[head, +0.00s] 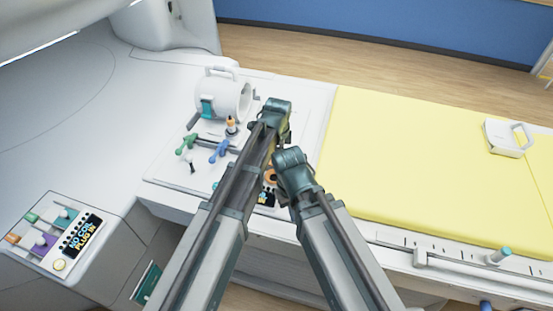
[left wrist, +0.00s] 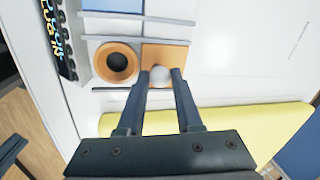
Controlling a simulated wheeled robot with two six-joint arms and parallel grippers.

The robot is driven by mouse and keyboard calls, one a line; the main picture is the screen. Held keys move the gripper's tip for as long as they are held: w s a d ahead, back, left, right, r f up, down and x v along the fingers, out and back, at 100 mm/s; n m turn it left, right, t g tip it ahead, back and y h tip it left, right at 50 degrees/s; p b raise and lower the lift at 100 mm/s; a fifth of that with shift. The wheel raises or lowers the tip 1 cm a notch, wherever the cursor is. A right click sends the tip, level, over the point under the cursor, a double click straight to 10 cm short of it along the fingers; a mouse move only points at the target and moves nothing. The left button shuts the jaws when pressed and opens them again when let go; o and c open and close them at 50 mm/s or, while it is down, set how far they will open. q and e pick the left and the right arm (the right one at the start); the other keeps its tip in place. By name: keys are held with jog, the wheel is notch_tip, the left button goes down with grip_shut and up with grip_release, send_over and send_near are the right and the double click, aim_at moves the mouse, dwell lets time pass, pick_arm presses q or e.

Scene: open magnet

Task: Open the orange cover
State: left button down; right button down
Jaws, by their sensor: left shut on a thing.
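In the left wrist view an orange cover (left wrist: 172,54) lies flat between two grey rails, beside an orange ring (left wrist: 116,62) around a dark round hole. A white ball knob (left wrist: 160,75) sits at the cover's near edge. My left gripper (left wrist: 162,74) is shut on this knob, one finger on each side. In the head view only a bit of the orange ring (head: 270,176) shows between my arms. My arms hide the cover and the left fingers there. My right arm's end joint is beside the left arm, and its fingers cannot be seen.
A dark label panel (left wrist: 58,38) is left of the ring. A white cylinder with a handle (head: 222,94), a green lever (head: 186,143) and a blue lever (head: 220,151) stand behind on the white surface. A yellow mat (head: 410,155) lies to the right, mostly clear.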

pick_arm(q)
jog(key=c, duration=0.6)
grip_release()
jog(key=shift+s, duration=0.1)
jog(key=shift+r, duration=0.1)
jog(key=s+r+p, duration=0.1)
jog(key=r+p, duration=0.8)
jog(key=s+r+p, duration=0.1)
jog(key=r+p, duration=0.3)
jog(key=shift+s+a+r+p, duration=0.2)
jog(key=shift+s+p, duration=0.1)
